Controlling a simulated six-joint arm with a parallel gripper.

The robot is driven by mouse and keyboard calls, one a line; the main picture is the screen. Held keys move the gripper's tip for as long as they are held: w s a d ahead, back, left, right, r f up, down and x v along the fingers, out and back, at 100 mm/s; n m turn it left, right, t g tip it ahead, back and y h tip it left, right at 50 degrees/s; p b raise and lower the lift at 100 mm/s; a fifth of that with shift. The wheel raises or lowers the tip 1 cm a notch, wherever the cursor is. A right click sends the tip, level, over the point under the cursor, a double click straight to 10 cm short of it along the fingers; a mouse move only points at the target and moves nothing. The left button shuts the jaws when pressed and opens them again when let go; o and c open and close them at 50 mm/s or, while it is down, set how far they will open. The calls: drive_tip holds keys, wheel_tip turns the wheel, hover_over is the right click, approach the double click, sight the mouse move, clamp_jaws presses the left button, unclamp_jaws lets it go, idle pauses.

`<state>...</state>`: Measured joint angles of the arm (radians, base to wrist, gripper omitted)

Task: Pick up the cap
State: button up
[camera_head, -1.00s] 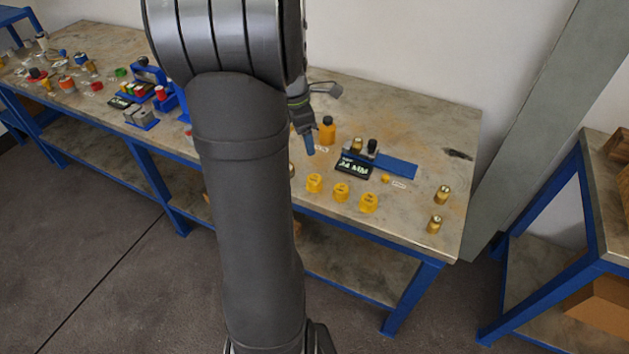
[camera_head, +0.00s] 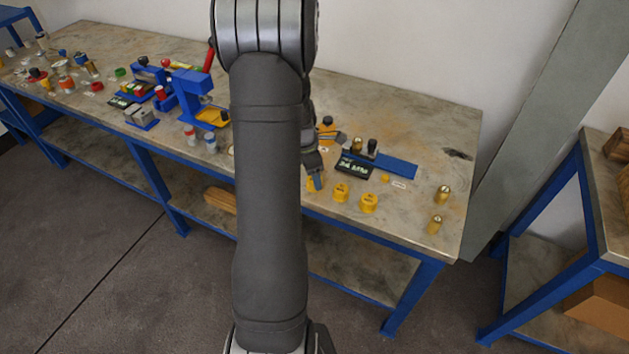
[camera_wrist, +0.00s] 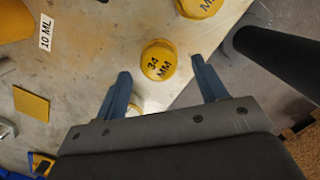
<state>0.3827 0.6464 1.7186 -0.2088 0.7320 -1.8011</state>
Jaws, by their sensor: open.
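Several yellow caps stand near the front edge of the workbench. In the head view the leftmost cap (camera_head: 310,185) is mostly hidden behind my gripper (camera_head: 317,180), and two more caps, a middle one (camera_head: 341,193) and a right one (camera_head: 369,202), stand to its right. In the wrist view a yellow cap marked "34 MM" (camera_wrist: 158,62) lies just beyond the fingertips, roughly centred between them. Another cap marked "MM" (camera_wrist: 198,7) is cut off at the top edge. My gripper (camera_wrist: 163,82) is open and empty, its blue fingers apart on either side.
A label strip "10 ML" (camera_wrist: 46,32) and a yellow square (camera_wrist: 31,103) lie left on the bench in the wrist view. A blue fixture (camera_head: 396,166) with a black display (camera_head: 355,167) stands behind the caps. Brass cylinders (camera_head: 442,194) stand near the right end.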

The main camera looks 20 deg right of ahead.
drive_tip(key=shift+d+f, duration=0.2)
drive_tip(key=shift+f, duration=1.2)
drive_tip(key=shift+c, duration=0.2)
drive_tip(key=c, duration=1)
drive_tip(key=shift+r, duration=0.15)
